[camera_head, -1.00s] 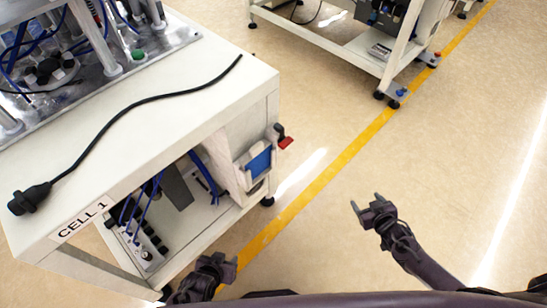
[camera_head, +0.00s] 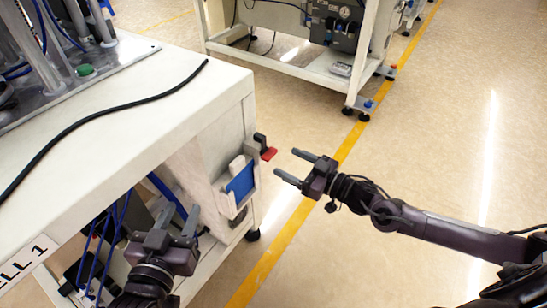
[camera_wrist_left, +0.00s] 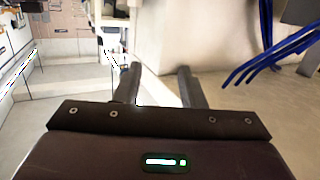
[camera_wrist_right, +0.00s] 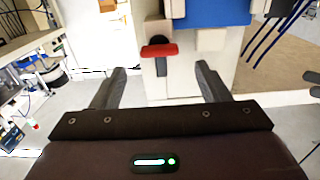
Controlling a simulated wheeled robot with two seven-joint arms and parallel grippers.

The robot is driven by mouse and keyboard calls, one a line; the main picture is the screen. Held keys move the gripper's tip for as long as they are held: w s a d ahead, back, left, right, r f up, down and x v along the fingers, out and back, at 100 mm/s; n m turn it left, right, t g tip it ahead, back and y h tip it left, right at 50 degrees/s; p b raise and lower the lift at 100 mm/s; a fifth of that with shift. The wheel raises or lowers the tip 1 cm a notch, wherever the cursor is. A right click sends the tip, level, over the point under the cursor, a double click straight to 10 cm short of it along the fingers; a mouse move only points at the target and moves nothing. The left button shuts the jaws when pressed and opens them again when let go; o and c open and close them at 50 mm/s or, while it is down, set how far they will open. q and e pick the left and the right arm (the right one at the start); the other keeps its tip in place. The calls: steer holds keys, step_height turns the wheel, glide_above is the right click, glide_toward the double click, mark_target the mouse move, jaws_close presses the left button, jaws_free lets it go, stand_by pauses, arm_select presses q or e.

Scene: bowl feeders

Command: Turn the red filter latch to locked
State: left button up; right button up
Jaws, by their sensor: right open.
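The red filter latch (camera_head: 268,153) sticks out from the right side of the white machine cabinet, beside a blue panel (camera_head: 241,182). In the right wrist view the red latch handle (camera_wrist_right: 159,50) lies roughly level on a black mount, ahead of the fingers. My right gripper (camera_head: 300,168) is open and empty, just right of the latch and apart from it. Its fingers point toward the cabinet. My left gripper (camera_head: 172,222) is low in front of the cabinet's open shelf. Its two fingers stand apart with nothing between them in the left wrist view (camera_wrist_left: 160,85).
The cabinet top (camera_head: 150,95) carries a black cable (camera_head: 105,120) and a metal fixture plate. Blue hoses hang in the open shelf near my left gripper. A second workbench (camera_head: 300,68) stands farther back. The floor right of the yellow line is clear.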

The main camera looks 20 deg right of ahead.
mark_target(273, 155)
steer(key=b+x, duration=0.1)
steer(key=x, duration=0.4)
steer(key=shift+w+a, duration=0.2)
steer(key=shift+w, duration=0.05)
arm_select(q)
step_height(273, 155, up, 12)
steer(key=t+h, duration=0.2)
steer(key=t, duration=0.3)
steer(key=shift+a+f+t, duration=0.25)
steer(key=shift+a+t, duration=0.15)
steer(key=shift+a, duration=0.05)
arm_select(e)
steer(key=shift+c, duration=0.3)
arm_select(q)
steer(key=shift+f, duration=0.1)
arm_select(e)
steer(key=c, duration=0.9)
